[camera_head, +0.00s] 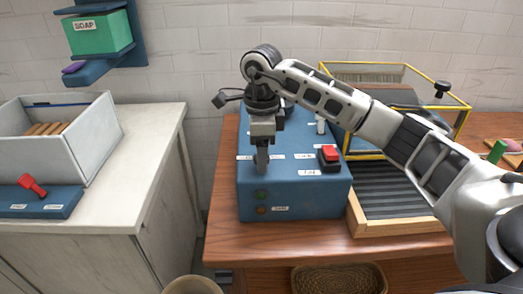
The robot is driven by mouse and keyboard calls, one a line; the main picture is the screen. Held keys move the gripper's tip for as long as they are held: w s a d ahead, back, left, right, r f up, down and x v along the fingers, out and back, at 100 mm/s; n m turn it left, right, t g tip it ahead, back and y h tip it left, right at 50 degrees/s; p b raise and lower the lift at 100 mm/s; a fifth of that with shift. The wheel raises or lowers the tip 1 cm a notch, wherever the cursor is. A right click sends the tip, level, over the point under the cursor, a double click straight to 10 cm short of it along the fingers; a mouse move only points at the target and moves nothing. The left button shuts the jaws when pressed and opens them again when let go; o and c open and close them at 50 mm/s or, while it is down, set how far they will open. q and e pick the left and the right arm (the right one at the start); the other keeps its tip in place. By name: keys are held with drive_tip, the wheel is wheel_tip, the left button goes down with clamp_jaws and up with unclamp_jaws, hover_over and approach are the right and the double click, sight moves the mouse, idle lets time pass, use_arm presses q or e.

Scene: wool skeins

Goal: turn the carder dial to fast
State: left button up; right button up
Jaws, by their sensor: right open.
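The blue control box (310,195) stands on the wooden table, with a row of small white labels on its top that are too small to read. My right gripper (262,160) points down over the left part of this top, among the labels. It is open, though its fingers look nearly in line from here. I cannot make out the dial; the gripper may be hiding it. I cannot tell whether the fingers touch anything. A red switch (330,153) on a black base sits right of the gripper. My left gripper is not in view.
A yellow-framed machine (458,121) stands behind right, with a ribbed wooden-edged tray (395,228) before it. My right arm spans above them. On the left counter (128,188) are a grey bin (88,140) and a blue base (60,207) with a red lever (33,186).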

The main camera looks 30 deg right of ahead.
drive_tip(key=c, duration=1)
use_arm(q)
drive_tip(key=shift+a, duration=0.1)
use_arm(e)
drive_tip(key=m+p, duration=0.1)
drive_tip(key=m, duration=0.3)
drive_tip(key=shift+m, duration=0.4)
drive_tip(key=m, duration=0.4)
drive_tip(key=shift+m+p, duration=0.3)
drive_tip(key=shift+p, duration=0.05)
drive_tip(key=m, duration=0.4)
drive_tip(key=shift+p, duration=0.4)
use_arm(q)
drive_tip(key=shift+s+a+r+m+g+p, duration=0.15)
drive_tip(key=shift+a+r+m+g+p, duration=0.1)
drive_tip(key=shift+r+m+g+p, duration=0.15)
use_arm(e)
drive_tip(key=shift+m, duration=2.2)
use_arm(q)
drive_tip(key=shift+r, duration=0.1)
